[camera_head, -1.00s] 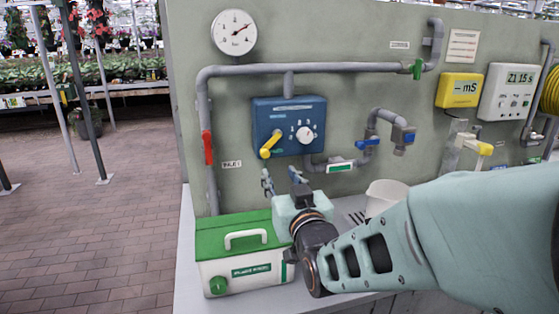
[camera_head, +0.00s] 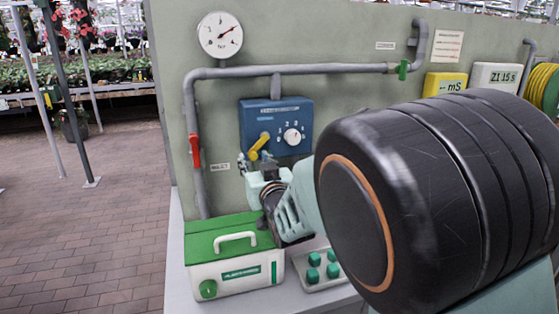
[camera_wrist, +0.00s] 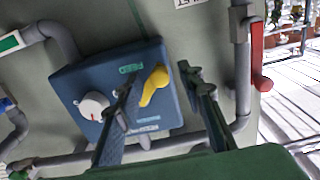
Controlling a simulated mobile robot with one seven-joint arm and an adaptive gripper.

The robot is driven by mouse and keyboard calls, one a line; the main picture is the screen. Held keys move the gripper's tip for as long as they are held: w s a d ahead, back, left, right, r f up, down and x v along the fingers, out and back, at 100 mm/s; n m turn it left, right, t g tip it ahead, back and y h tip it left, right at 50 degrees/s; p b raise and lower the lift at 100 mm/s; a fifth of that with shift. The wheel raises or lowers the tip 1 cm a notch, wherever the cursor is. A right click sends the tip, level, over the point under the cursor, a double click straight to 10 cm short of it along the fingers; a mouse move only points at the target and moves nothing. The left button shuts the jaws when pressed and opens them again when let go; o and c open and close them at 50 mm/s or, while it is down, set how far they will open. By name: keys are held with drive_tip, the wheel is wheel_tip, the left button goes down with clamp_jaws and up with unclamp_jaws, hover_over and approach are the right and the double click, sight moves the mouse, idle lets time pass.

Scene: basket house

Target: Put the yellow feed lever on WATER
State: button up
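The yellow feed lever (camera_head: 259,146) is on the blue control box (camera_head: 247,118) on the wall panel. In the head view it slants down-left from its hub. In the wrist view, which is turned nearly upside down, the lever (camera_wrist: 156,84) lies between my gripper's (camera_wrist: 157,79) two dark fingers. The fingers are apart, and contact with the lever cannot be told. In the head view my gripper (camera_head: 255,163) is just below the lever. A green FEED label (camera_wrist: 131,68) shows on the box; other lettering is too small to read surely.
A white dial (camera_head: 292,137) sits right of the lever. A red-handled valve (camera_head: 195,151) is on the pipe at left. A green-lidded case (camera_head: 232,242) stands on the bench below. My arm hides much of the panel's right side.

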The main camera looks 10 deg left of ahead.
clamp_jaws()
idle(0.3)
